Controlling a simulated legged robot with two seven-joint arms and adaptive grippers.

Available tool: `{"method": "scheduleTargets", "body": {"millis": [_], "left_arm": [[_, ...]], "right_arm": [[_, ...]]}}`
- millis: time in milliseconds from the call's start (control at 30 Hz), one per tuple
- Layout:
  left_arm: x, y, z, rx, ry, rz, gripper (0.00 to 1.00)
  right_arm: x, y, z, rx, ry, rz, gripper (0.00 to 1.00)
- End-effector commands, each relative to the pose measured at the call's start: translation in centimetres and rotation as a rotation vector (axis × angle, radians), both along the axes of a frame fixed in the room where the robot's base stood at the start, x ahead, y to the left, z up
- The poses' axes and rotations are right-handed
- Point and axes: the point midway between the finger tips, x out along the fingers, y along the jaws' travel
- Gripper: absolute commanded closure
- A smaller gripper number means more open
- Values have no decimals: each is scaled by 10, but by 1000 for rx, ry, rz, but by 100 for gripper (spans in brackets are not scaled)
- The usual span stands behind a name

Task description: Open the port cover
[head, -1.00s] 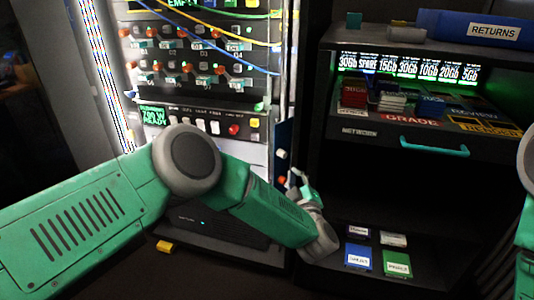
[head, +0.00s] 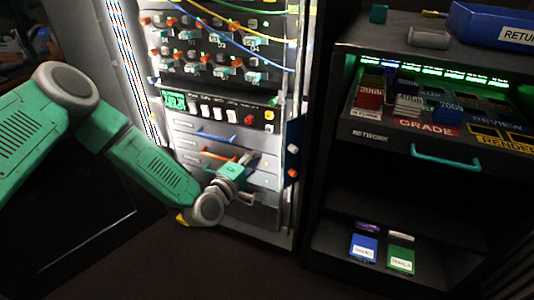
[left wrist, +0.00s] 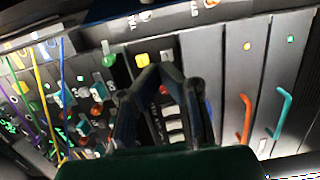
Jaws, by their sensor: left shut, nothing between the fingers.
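My left gripper (head: 252,160) is in front of the lower part of the lit rack, by the drawer fronts. It is shut and empty; its dark fingers also show in the left wrist view (left wrist: 172,80). The rack has a black control strip (head: 220,110) with white switches, a red button and a yellow button. Below it are pale drawer fronts with a blue handle (head: 215,137) and an orange handle (head: 218,156). I cannot tell which part is the port cover. A dark blue side panel (head: 293,145) with white and orange knobs stands at the rack's right edge. My right gripper is out of view.
Cables (head: 240,30) hang across the upper rack. A black cabinet (head: 340,190) stands at the right, with a teal-handled drawer and boxes inside. A blue bin (head: 490,25) sits on top. Blue and green cards (head: 364,247) lie on its low shelf. Dark floor is clear in front.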

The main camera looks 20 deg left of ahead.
Motion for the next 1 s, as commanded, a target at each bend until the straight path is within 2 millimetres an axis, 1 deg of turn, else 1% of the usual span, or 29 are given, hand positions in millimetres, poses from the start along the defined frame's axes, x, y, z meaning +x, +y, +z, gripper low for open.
{"method": "scheduleTargets", "body": {"millis": [33, 400, 500, 633, 800, 1000], "left_arm": [[9, -2, -1, 1, -4, 1, 100], [86, -18, -1, 5, -6, 2, 100], [75, -33, -1, 2, 1, -2, 100], [68, -45, 0, 1, -1, 0, 100], [64, -50, 0, 3, -2, 2, 100], [64, -51, 0, 3, -2, 2, 100]], "right_arm": [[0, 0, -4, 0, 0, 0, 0], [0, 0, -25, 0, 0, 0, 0], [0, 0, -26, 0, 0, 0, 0], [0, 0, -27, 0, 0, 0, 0], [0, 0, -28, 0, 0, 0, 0], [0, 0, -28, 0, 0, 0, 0]]}}
